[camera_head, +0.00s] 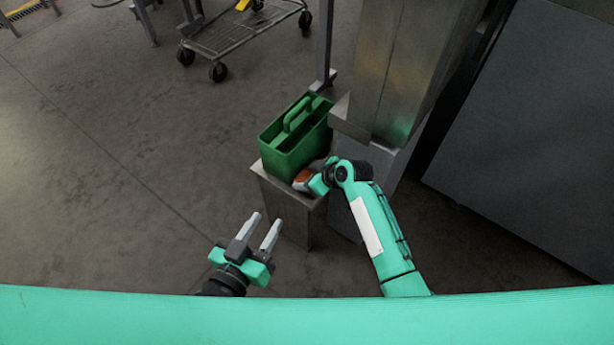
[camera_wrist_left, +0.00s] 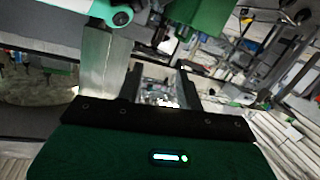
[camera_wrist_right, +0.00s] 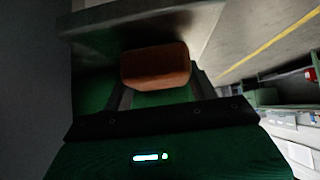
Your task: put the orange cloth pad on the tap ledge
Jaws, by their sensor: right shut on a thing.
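The orange cloth pad (camera_head: 301,180) is between the fingers of my right gripper (camera_head: 308,182), at the front right corner of a small metal stand, beside the green caddy. In the right wrist view the pad (camera_wrist_right: 155,65) shows as a rounded orange-brown block across the fingertips, close to a metal edge (camera_wrist_right: 140,18). I cannot tell whether the pad touches the stand. A metal ledge (camera_head: 350,122) juts from the steel column just right of the caddy; I cannot tell if it is the tap ledge, and no tap shows. My left gripper (camera_head: 265,217) is open and empty over the floor.
The green caddy (camera_head: 297,150) with a handle fills most of the top of the metal stand (camera_head: 290,205). The steel column (camera_head: 400,70) and a grey panel (camera_head: 530,130) close off the right. A wheeled cart (camera_head: 235,35) stands farther back. The floor at left is clear.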

